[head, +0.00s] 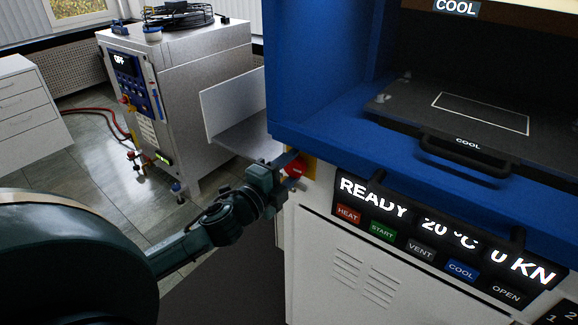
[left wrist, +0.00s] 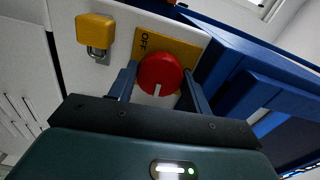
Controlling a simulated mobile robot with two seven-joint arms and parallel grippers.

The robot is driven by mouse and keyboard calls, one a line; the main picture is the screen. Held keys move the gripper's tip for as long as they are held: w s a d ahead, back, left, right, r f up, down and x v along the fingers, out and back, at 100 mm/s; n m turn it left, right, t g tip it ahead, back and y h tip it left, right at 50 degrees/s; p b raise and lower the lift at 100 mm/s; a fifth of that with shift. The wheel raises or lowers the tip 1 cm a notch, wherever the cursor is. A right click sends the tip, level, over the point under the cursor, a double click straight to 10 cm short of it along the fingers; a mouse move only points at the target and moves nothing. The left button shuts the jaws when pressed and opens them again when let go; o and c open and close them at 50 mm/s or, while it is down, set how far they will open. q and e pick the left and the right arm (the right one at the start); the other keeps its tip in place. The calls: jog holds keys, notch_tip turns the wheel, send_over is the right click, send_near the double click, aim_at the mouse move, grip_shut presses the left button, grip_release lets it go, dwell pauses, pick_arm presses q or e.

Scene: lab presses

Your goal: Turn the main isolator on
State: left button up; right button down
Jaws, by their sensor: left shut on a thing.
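The main isolator is a red round knob (head: 296,169) on a yellow plate (head: 309,163) at the press's front left corner. In the left wrist view the knob (left wrist: 160,73) has a white pointer mark on its near side, and the yellow plate (left wrist: 184,50) reads OFF at its upper left. My left gripper (head: 289,172) reaches the knob from the left. In the wrist view its two fingers (left wrist: 160,86) stand on either side of the knob, shut on it. Any other label on the plate is hidden. My right gripper is not in view.
A yellow padlock (left wrist: 96,34) hangs beside the plate. The blue press frame (head: 300,115) is just above the knob. The lit panel (head: 440,240) reads READY, 20 °C, 0 KN. A grey cabinet machine (head: 195,95) showing OFF stands at the back left, with open floor before it.

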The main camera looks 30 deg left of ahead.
pick_arm(q)
jog(key=shift+m, duration=0.5)
jog(key=o, duration=1)
jog(key=shift+s+f, duration=0.15)
jog(key=shift+s, duration=0.4)
jog(key=shift+s+a+b, duration=0.2)
jog(key=shift+s+b, duration=0.25)
jog(key=shift+s, duration=1.55)
jog(key=shift+s+a+b, duration=0.15)
jog(key=shift+s+b, duration=0.25)
jog(key=shift+s, duration=1.65)
jog(key=shift+s+a+b, duration=0.2)
jog(key=shift+s+b, duration=0.25)
jog(key=shift+s, duration=1.55)
